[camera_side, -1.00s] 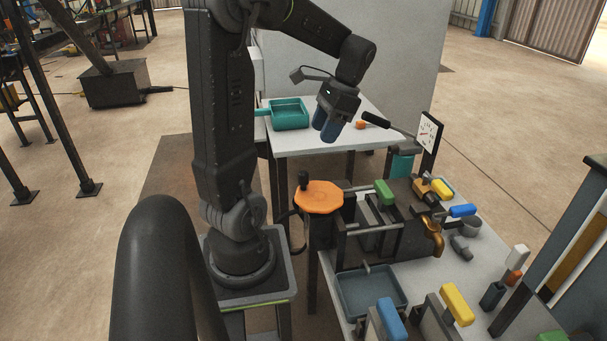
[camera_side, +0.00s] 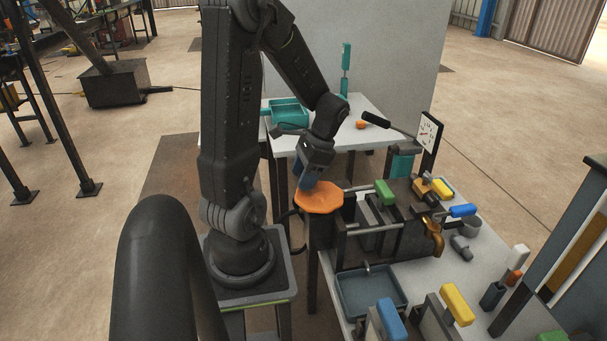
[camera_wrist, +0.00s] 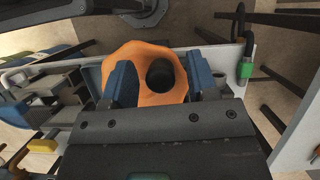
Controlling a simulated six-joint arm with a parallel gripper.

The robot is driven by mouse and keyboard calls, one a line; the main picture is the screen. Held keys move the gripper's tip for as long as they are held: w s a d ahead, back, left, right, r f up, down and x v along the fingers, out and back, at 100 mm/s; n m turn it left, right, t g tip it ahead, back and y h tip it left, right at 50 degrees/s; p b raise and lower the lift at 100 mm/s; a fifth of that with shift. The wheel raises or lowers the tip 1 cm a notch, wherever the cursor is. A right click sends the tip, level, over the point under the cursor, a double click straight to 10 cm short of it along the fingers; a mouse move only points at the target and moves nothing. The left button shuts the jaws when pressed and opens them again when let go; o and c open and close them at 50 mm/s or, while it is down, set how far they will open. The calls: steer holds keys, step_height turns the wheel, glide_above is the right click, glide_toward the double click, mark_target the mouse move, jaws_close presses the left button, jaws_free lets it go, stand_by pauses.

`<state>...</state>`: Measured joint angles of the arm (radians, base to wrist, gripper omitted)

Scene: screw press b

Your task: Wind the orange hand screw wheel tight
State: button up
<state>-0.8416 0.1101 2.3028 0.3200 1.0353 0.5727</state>
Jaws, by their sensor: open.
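The orange hand screw wheel (camera_side: 320,199) lies flat on top of the press's left end in the side view. In the wrist view the wheel (camera_wrist: 145,60) fills the space under my jaws, with its dark upright knob (camera_wrist: 161,73) standing near one edge. My gripper (camera_side: 308,186) is down over the wheel's far left part. In the wrist view the two blue fingers of my gripper (camera_wrist: 160,82) are apart, with the knob between them, closer to the right finger. I see a gap on the left side of the knob. In the side view my gripper hides the knob.
The press's green (camera_side: 384,192), yellow and blue handles and a brass tap (camera_side: 433,238) stand right of the wheel. A grey tray (camera_side: 371,294) sits in front. A teal tray (camera_side: 288,113) and a small orange object (camera_side: 361,124) lie on the back table. A dial gauge (camera_side: 428,137) stands at right.

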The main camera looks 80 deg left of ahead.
steer(key=c, duration=0.9)
steer(key=shift+w+m, duration=0.1)
steer(key=shift+m, duration=0.2)
steer(key=m, duration=0.1)
steer(key=w+m+y, duration=0.1)
steer(key=m, duration=0.1)
steer(key=a+m+y, duration=0.1)
steer(key=m, duration=0.1)
steer(key=shift+w+a, duration=0.1)
steer(key=shift+w, duration=0.2)
steer(key=shift+w+a+m+t+y, duration=0.1)
steer(key=shift+w+m+t+y, duration=0.3)
steer(key=shift+m, duration=0.85)
steer(key=shift+w+a+m+t+y, duration=0.1)
steer(key=shift+w+m+t+y, duration=0.3)
steer(key=shift+m, duration=0.85)
steer(key=shift+w, duration=0.15)
steer(key=o, duration=0.9)
